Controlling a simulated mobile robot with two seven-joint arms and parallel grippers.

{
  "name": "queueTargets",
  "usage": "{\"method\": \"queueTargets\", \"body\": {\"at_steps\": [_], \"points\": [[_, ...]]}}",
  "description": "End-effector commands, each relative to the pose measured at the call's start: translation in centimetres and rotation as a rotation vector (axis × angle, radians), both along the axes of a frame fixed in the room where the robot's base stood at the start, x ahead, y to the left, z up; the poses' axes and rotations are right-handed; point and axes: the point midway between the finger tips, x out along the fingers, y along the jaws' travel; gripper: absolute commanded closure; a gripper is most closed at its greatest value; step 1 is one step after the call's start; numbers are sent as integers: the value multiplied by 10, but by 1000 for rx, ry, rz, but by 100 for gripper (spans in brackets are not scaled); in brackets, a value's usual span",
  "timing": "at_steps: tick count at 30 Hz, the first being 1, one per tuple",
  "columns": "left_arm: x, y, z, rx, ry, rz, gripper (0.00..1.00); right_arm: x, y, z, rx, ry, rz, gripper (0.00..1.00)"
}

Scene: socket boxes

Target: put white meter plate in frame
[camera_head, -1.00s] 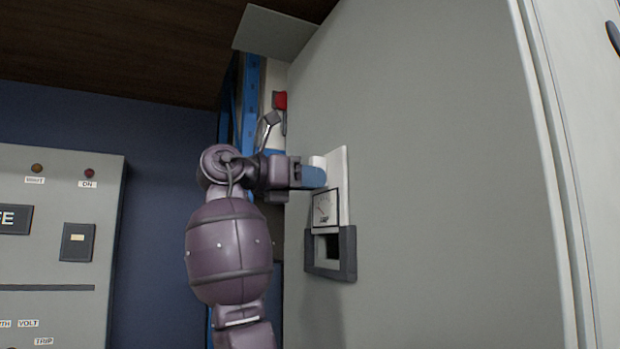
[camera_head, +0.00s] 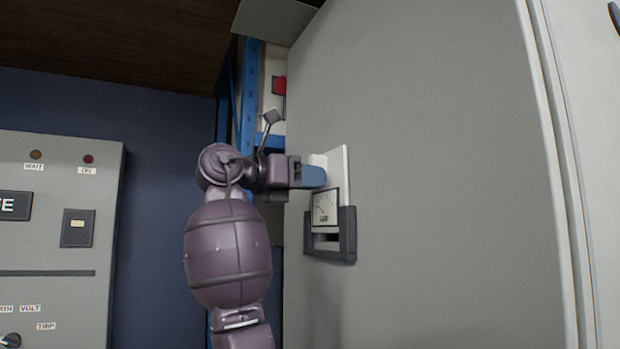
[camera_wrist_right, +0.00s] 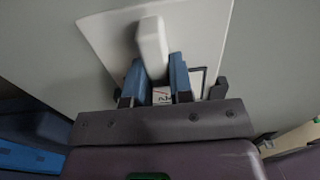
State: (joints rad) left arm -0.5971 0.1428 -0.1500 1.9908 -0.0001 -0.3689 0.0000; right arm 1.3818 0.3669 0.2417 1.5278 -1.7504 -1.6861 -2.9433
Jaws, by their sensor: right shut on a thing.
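The white meter plate (camera_head: 342,180) stands upright against the grey cabinet face, with a square dial (camera_head: 325,207) on its lower part. Its lower end is inside the dark frame (camera_head: 347,236), and a gap of the opening shows below the dial. My right gripper (camera_head: 318,176) is shut on the plate's white handle above the dial. In the right wrist view the blue fingers sit on both sides of the handle (camera_wrist_right: 152,45), and the plate (camera_wrist_right: 96,32) spreads out behind it. The dial is mostly hidden there. My left gripper is not in view.
The large grey cabinet panel (camera_head: 430,150) fills the right. A grey control panel (camera_head: 50,250) with lamps and labels stands at the left. A blue post (camera_head: 249,90) and a red part (camera_head: 279,86) are behind my right arm. The dark blue wall is at the back.

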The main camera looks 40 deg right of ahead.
Motion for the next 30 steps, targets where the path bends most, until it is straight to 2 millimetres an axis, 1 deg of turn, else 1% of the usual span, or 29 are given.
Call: {"method": "queueTargets", "body": {"at_steps": [10,18,26,27,29,30], "points": [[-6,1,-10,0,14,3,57,1,0,-15,-1,1,0,100],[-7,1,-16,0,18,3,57,0,0,-27,-1,1,0,100],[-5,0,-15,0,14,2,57,0,0,-27,-1,0,0,100],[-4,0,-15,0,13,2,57,0,0,-27,-1,0,0,77],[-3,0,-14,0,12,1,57,0,0,-27,-1,0,0,68],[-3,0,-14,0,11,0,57,0,0,-27,-1,0,0,62]]}}
